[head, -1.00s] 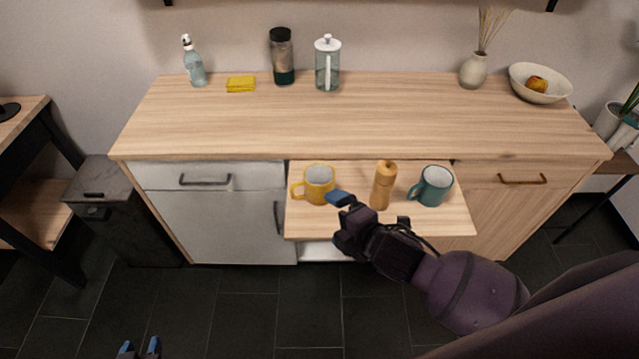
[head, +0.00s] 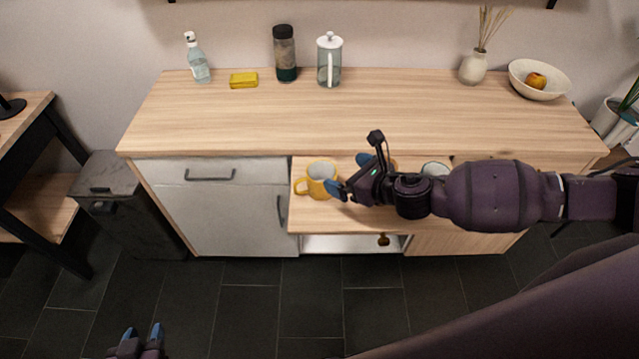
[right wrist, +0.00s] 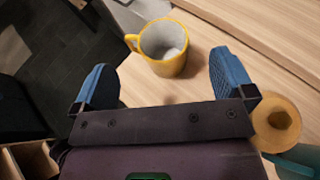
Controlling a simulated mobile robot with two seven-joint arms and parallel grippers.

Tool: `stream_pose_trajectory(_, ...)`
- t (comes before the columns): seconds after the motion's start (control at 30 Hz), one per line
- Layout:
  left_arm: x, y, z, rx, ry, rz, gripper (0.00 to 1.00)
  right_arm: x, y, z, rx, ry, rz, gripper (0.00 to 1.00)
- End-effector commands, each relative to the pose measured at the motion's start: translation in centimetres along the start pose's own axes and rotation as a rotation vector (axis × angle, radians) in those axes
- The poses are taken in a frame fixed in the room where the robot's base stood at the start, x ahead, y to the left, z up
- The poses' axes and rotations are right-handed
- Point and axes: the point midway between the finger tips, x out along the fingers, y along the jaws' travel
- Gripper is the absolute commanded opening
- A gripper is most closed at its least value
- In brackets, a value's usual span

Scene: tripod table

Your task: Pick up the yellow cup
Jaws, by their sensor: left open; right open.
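The yellow cup (head: 318,181) stands upright on the pull-out board (head: 300,221), its handle to the left in the head view. My right gripper (head: 348,174) is open just to the right of the cup. In the right wrist view the cup (right wrist: 165,46) lies ahead, past and between the open fingertips of the right gripper (right wrist: 163,72), and no finger clearly touches it. My left gripper (head: 142,334) is open and empty, low over the floor at the bottom left of the head view.
A wooden mill (right wrist: 276,122) stands close beside the right gripper's right finger, mostly hidden in the head view. A teal mug (head: 434,168) is largely behind my right arm. The counter (head: 340,120) above holds a bottle, sponge, jars, vase and bowl at its back.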

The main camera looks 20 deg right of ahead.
Motion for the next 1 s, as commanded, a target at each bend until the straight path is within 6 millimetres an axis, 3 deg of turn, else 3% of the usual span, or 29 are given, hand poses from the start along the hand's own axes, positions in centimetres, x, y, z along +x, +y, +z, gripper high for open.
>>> stream_pose_trajectory(0.1,0.4,0.1,0.6,0.001,-0.001,0.000,0.43,0.9,0.1,-2.3,0.005,0.002,-0.001,1.00)
stream_pose_trajectory(0.27,0.7,0.1,1.0,0.001,-0.003,0.001,0.43,1.7,0.1,-4.3,0.005,0.002,0.000,1.00)
stream_pose_trajectory(0.57,0.6,0.0,0.9,0.003,-0.001,0.001,0.43,3.6,0.0,-3.9,0.004,-0.002,0.000,1.00)
stream_pose_trajectory(0.8,0.6,0.1,1.6,0.002,-0.008,0.000,0.43,7.2,0.1,-3.9,0.004,-0.002,0.000,1.00)
stream_pose_trajectory(1.0,0.6,0.1,1.9,0.002,-0.012,-0.001,0.43,9.0,0.1,-3.9,0.004,-0.001,0.001,1.00)
